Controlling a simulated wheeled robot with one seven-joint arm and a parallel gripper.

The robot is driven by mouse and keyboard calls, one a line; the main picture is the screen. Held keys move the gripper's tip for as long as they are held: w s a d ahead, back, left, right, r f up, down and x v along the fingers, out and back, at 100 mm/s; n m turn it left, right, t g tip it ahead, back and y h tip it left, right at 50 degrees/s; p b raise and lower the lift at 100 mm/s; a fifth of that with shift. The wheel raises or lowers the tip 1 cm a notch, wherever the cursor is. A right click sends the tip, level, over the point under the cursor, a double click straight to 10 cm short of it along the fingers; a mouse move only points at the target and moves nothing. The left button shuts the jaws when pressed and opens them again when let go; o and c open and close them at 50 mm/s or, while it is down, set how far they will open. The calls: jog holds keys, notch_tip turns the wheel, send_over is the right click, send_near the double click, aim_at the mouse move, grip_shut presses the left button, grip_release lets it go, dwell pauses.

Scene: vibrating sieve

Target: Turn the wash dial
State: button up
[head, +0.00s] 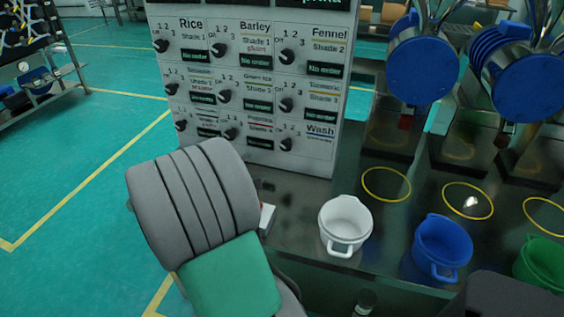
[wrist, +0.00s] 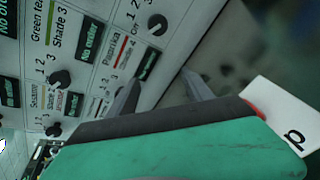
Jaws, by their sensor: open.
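The wash dial (head: 286,144) is a small black knob at the lower right of the white control panel, left of the "Wash" label. In the wrist view a dark knob beside the "Paprika" label looks to be the wash dial (wrist: 157,25); its own label is out of frame. My gripper (wrist: 161,78) is open and empty, its two dark fingers pointing toward the panel's lower edge. The dial lies beyond the fingertips and is not between them. In the head view my grey and green wrist hides the fingers.
Other black knobs, such as the barley dial (head: 219,50), sit close around on the panel. A white cup (head: 345,226), a blue cup (head: 442,248) and a green cup (head: 541,263) stand on the dark counter at right. Blue drums (head: 424,72) hang behind them.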

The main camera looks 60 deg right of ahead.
aim_at(285, 147)
jog(key=s+d+n+h, duration=0.1)
jog(key=d+n, duration=0.2)
jog(key=d, duration=0.1)
jog(key=s+d+n+h, duration=0.1)
jog(key=d+n, duration=0.2)
jog(key=d, duration=0.2)
jog(key=s+d+n+h, duration=0.1)
jog(key=s+d+n, duration=0.1)
jog(key=d+n, duration=0.1)
jog(key=shift+d+f+h, duration=0.15)
jog(key=shift+d+h, duration=0.15)
jog(key=shift+d, duration=0.35)
jog(key=shift+c, duration=0.6)
grip_shut()
